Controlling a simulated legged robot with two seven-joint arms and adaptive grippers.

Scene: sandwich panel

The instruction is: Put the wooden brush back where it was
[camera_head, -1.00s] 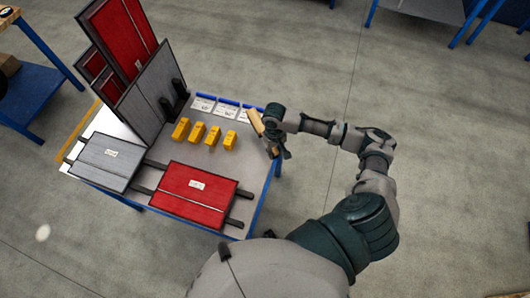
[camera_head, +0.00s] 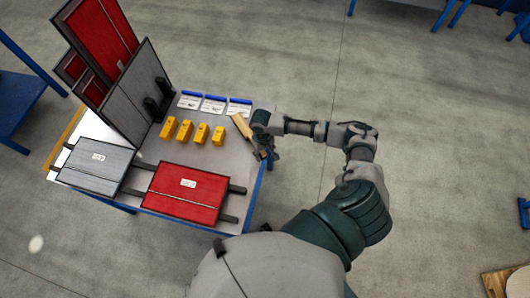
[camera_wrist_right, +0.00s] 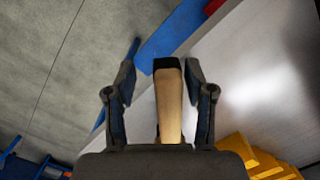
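The wooden brush (camera_head: 241,127) is at the right side of the workbench, beside my right gripper (camera_head: 258,140). In the right wrist view the brush's pale wooden body (camera_wrist_right: 169,105) lies between the two fingers, with a dark end pointing away. The fingers of the right gripper (camera_wrist_right: 160,66) are spread, with a visible gap at least on the left of the brush. I cannot tell whether the brush touches the bench top. My left gripper is not in view.
The workbench (camera_head: 234,160) carries several yellow blocks (camera_head: 202,134), three white cards with blue tops (camera_head: 213,104), a red panel (camera_head: 185,194) and a grey panel (camera_head: 96,166). Tall panels (camera_head: 102,38) stand at the back left. Open floor lies to the right.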

